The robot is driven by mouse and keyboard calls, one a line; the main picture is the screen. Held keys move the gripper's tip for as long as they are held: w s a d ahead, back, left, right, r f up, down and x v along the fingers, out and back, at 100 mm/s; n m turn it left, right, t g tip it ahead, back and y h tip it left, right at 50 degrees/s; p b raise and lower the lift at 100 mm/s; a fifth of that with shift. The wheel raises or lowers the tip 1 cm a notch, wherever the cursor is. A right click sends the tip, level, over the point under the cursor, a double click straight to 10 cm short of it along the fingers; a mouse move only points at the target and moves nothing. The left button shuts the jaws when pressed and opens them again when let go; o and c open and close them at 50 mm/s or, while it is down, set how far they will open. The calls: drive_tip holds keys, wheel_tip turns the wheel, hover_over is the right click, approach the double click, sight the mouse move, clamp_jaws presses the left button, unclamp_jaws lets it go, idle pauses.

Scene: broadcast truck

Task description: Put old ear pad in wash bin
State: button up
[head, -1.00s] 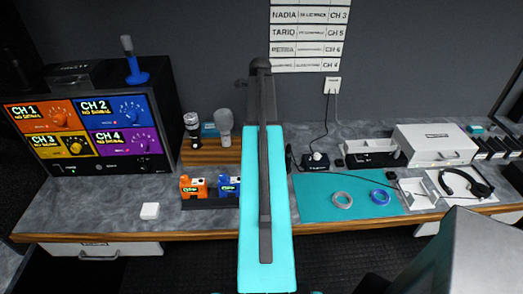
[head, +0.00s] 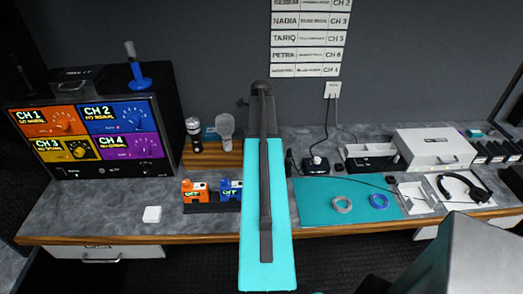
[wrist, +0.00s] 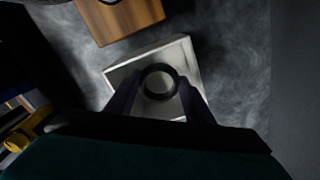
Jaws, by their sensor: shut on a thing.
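In the wrist view, a dark ring-shaped ear pad (wrist: 174,72) sits between the fingertips of my gripper (wrist: 159,92). The gripper is shut on it. Behind the pad, below it, is a white square open bin (wrist: 120,70) with a pale rim, on the grey counter. The pad overlaps the bin in this view; its height above the floor of the bin is hard to judge. In the head view my arm hides the pad and most of the gripper, and I cannot pick out this bin there.
A wooden block (wrist: 118,18) stands close beyond the bin. In the head view, a black headset (head: 465,188) lies at the right, near a white case (head: 433,150). A teal mat (head: 320,212) holds two rings. Beltpacks (head: 212,192) and a monitor (head: 90,133) are left of my arm.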

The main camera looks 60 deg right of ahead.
drive_tip(key=shift+f+p, duration=0.65)
drive_tip(key=shift+f, duration=1.2)
drive_tip(key=shift+f, duration=0.1)
drive_tip(key=o, duration=0.7)
drive_tip(key=shift+o, duration=0.2)
drive_tip(key=shift+r, duration=0.2)
wheel_tip(320, 180, up, 12)
drive_tip(key=b, duration=0.4)
